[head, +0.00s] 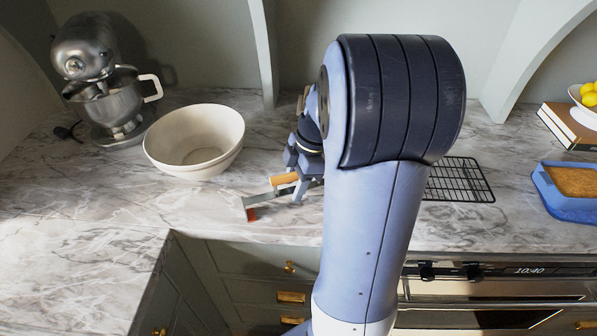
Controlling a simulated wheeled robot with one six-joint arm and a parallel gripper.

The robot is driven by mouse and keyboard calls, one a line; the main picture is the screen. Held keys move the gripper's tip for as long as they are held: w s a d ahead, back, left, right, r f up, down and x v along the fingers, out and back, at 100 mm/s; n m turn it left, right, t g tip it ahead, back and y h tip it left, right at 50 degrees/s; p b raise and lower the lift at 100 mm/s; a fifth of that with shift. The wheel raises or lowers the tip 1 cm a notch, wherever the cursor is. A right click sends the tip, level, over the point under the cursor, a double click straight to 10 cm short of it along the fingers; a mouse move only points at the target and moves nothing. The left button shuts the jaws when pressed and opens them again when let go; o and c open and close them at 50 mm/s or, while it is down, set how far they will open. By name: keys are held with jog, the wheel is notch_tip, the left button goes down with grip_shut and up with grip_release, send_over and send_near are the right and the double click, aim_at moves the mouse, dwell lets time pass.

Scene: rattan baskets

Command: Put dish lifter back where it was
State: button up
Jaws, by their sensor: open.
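The dish lifter, as I take it, is the tool with a wooden handle (284,179), a grey metal part and a red tip. It is at the front of the marble counter, right of the white bowl, with its red end toward the counter's front edge. My gripper (297,187) is open at the handle, with its fingers pointing down around or beside it. I cannot tell whether the fingers touch the handle, or whether the tool rests fully on the counter. My arm hides part of the gripper and the counter behind it.
A large white bowl (194,141) and a metal stand mixer (104,82) stand at the left. A black wire rack (458,180) lies right of my arm. A blue tray (566,209) is at the far right. The front left counter is clear.

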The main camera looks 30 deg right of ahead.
jog(key=v, duration=1.2)
